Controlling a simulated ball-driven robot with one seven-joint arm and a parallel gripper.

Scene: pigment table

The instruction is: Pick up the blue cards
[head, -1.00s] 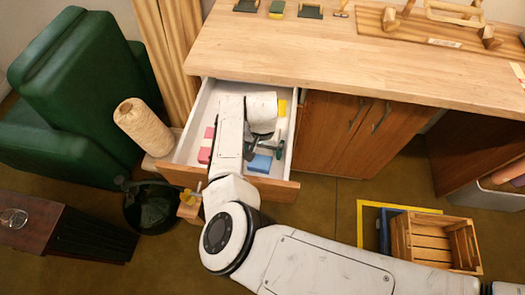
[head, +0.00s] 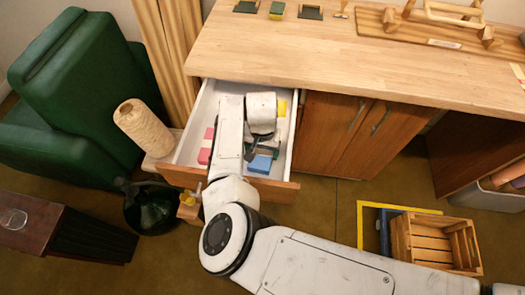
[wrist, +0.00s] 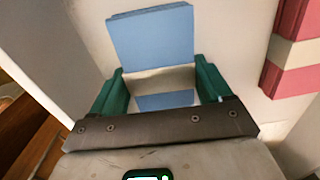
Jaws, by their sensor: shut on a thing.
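The blue cards (head: 260,164) lie in the open drawer (head: 278,186), near its front right. In the wrist view the blue cards (wrist: 152,38) form a stack with a pale band around the middle. My gripper (head: 254,153) reaches down into the drawer at the stack. In the wrist view the green fingers of my gripper (wrist: 160,78) stand on either side of the stack at the pale band, shut on it. The stack appears to rest on the white drawer floor; any lift is hard to tell.
A pink stack (head: 206,147) with a pale band lies at the drawer's left; it also shows in the wrist view (wrist: 296,45). A yellow item (head: 281,107) is at the back right. The drawer walls surround my gripper. The tabletop (head: 300,50) overhangs behind.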

